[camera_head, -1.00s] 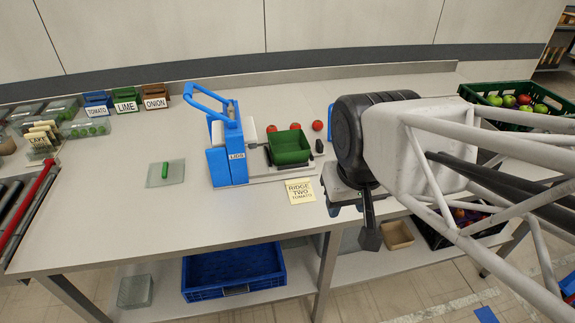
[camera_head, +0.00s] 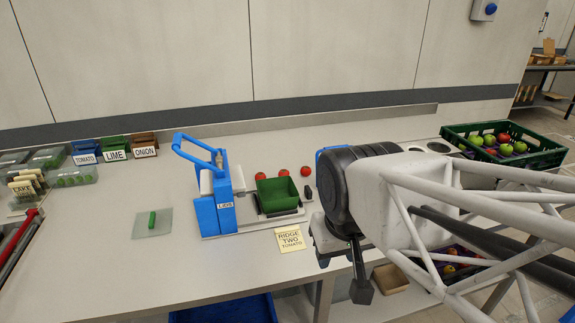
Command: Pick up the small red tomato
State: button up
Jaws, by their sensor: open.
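Three small red tomatoes show on the table behind the green tray: one at the left (camera_head: 260,176), one in the middle (camera_head: 283,172) and one at the right (camera_head: 306,171). My gripper (camera_head: 361,288) hangs from the dark end of my arm, to the right of and nearer than the tomatoes, over the table's front edge. It is open and I see nothing between its fingers. The fingers show edge-on, so the gap is hard to see. The tomatoes are apart from my gripper.
A blue lidding press (camera_head: 215,200) stands left of the green tray (camera_head: 278,192). A note reading "RIDGE TWO TOMATO" (camera_head: 290,239) lies in front. Labelled bins (camera_head: 115,147) stand at the back left. A green crate (camera_head: 545,158) of mixed produce is at the right. The table's left middle is mostly clear.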

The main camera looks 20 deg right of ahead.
dwell(0.3)
jog(key=o, duration=0.6)
jog(key=shift+w, duration=0.1)
